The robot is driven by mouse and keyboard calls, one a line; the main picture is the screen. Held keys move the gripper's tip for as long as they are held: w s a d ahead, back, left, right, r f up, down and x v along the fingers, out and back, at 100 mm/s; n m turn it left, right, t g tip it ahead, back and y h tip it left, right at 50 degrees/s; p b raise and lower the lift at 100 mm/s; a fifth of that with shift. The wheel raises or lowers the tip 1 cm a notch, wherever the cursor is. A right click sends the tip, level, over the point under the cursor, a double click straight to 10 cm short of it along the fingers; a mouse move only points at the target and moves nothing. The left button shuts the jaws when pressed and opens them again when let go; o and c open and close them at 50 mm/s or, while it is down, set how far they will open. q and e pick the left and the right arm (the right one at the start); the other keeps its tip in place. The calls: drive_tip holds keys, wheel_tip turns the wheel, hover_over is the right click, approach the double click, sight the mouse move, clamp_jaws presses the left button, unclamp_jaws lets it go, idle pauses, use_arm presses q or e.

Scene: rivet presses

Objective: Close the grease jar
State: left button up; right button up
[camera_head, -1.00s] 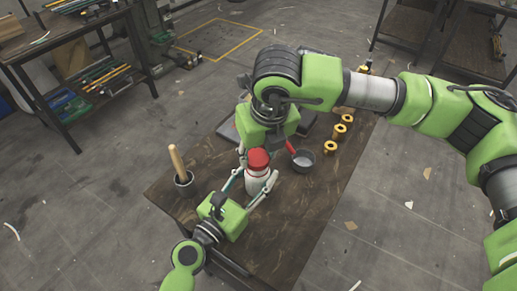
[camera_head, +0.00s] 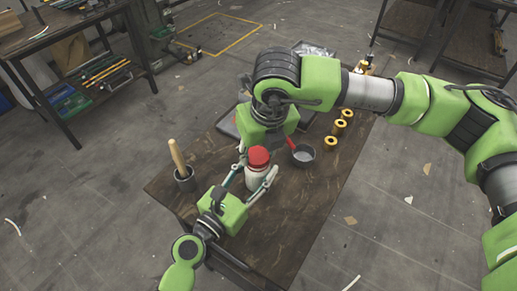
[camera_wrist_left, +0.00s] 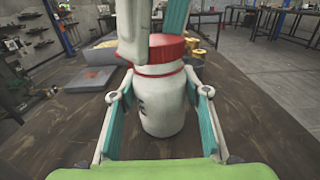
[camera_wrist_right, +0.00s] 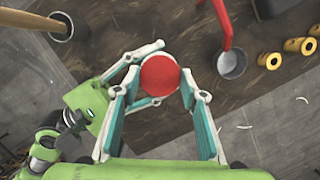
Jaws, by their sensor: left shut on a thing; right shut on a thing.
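The grease jar, a white jar (camera_wrist_left: 160,105), stands upright on the dark table. A red lid (camera_wrist_right: 159,75) sits on top of it; I cannot tell how tightly it is seated. My left gripper (camera_wrist_left: 160,100) is shut on the jar body from the near side, one finger on each flank. My right gripper (camera_wrist_right: 160,78) comes from above and is shut on the red lid. In the head view the lid (camera_head: 258,157) shows between the arms, and the right gripper's fingers are mostly hidden there.
A grey pot with a red handle (camera_head: 303,154) stands right of the jar. A grey cup (camera_head: 185,181) with a wooden-handled tool stands to the left. Several yellow spools (camera_head: 340,128) line the table's right side. A grey tray (camera_wrist_left: 92,79) lies behind the jar.

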drive_tip(key=shift+f, duration=0.2)
drive_tip(key=m+h, duration=0.1)
drive_tip(key=m, duration=0.2)
drive_tip(key=shift+s+a+m, duration=0.1)
drive_tip(key=shift+a+m, duration=0.05)
drive_tip(key=shift+m, duration=0.15)
drive_tip(key=m+h, duration=0.1)
drive_tip(key=m, duration=0.2)
drive_tip(key=shift+a+m, duration=0.15)
drive_tip(key=shift+m, duration=0.25)
drive_tip(key=m+h, duration=0.1)
drive_tip(key=m, duration=0.2)
drive_tip(key=shift+m, duration=0.3)
drive_tip(key=m, duration=0.2)
drive_tip(key=m+g, duration=0.1)
drive_tip(key=m, duration=0.1)
drive_tip(key=m+h, duration=0.1)
drive_tip(key=m, duration=0.1)
drive_tip(key=shift+w+a+g, duration=0.15)
drive_tip(key=shift+w+g, duration=0.1)
drive_tip(key=shift+g, duration=0.05)
drive_tip(key=m, duration=0.3)
drive_tip(key=m+g, duration=0.1)
drive_tip(key=m, duration=0.1)
drive_tip(key=shift+w+m+g, duration=0.15)
drive_tip(key=shift+m+g, duration=0.15)
drive_tip(key=shift+m, duration=0.1)
drive_tip(key=o, duration=0.7)
drive_tip(key=shift+c, duration=0.2)
